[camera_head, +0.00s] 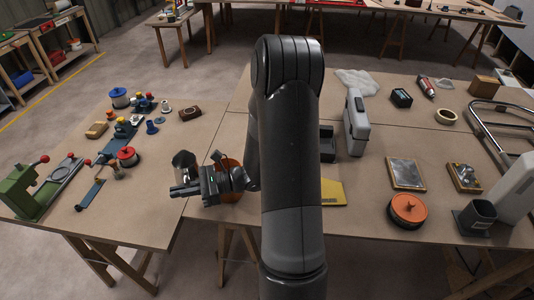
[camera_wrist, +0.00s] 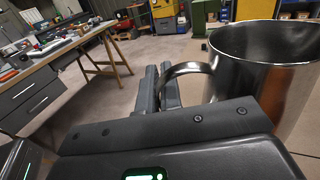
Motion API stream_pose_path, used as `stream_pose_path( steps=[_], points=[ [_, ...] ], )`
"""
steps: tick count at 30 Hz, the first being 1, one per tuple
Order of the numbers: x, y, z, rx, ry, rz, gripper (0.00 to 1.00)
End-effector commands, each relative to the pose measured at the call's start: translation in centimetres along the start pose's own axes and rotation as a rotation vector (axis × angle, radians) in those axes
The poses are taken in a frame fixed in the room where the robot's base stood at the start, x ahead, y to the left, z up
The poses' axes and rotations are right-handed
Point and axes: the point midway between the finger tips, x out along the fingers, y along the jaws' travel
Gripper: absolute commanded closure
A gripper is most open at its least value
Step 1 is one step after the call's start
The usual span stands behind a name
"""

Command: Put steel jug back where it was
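The steel jug (camera_wrist: 262,75) fills the right of the wrist view, shiny, with its open rim up and its handle (camera_wrist: 186,70) towards my fingers. In the head view the jug (camera_head: 184,160) shows as a small grey shape just beyond my gripper (camera_head: 182,190), near the front edge of the left table. My gripper (camera_wrist: 160,88) has its two dark fingers close together on the handle, which passes between them. The jug's base is hidden, so I cannot tell whether it touches the table.
An orange round thing (camera_head: 230,178) is partly hidden behind my gripper. A green press (camera_head: 30,192) and red-knobbed tools stand at left. Bare tabletop (camera_head: 160,205) lies left of my gripper.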

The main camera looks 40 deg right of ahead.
Motion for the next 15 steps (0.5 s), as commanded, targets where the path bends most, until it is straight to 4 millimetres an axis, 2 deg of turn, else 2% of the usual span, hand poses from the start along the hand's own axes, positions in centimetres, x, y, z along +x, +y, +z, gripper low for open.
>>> stream_pose_path(
  steps=[7, 15],
  points=[
    [2.7, -4.4, 0.9, -0.001, 0.009, -0.253, 1.00],
    [4.0, -8.7, 1.0, 0.002, 0.018, -0.524, 1.00]
  ],
)
